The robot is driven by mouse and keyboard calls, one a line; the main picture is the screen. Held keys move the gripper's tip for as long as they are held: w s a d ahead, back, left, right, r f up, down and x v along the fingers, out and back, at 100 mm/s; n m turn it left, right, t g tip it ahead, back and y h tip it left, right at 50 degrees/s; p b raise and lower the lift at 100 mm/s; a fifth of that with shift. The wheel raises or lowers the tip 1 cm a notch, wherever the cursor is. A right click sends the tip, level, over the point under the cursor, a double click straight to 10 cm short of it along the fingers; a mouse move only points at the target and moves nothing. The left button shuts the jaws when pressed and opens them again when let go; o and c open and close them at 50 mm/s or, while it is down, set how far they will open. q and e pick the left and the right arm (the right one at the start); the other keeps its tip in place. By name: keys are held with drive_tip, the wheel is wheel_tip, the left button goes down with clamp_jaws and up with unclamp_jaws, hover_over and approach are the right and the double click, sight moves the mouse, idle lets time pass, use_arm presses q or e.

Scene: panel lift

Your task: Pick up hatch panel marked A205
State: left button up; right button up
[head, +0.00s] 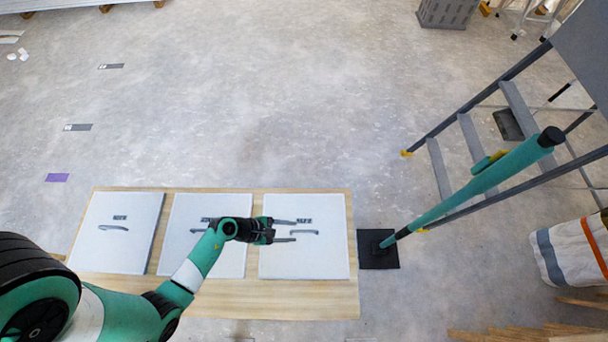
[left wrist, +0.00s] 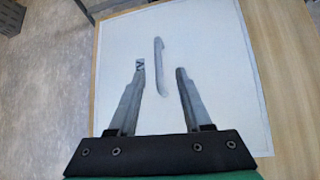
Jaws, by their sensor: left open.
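Three white hatch panels lie side by side on a wooden board: a left panel (head: 118,255), a middle panel (head: 210,262) and a right panel (head: 300,262). Each has a grey handle and a small dark label; I cannot read the labels clearly, so I cannot tell which is A205. My left gripper (head: 296,231) is open over the right panel. In the left wrist view its fingers (left wrist: 161,70) lie on either side of the handle (left wrist: 159,50), with the label partly behind one fingertip. I cannot tell their height above the panel. My right gripper is not in view.
The wooden board (head: 200,300) rests on a grey concrete floor. A teal pole (head: 470,190) on a black foot plate (head: 378,262) stands beside its right end. A stepladder (head: 470,135) and a white bag (head: 565,255) are farther right. The floor behind the panels is clear.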

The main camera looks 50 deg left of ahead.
sight(303, 231)
use_arm(q)
drive_tip(key=b+x, duration=0.2)
drive_tip(key=x, duration=0.3)
drive_tip(key=shift+w, duration=0.15)
drive_tip(key=shift+r, duration=0.1)
clamp_jaws()
drive_tip(key=shift+r, duration=0.1)
idle(1.0)
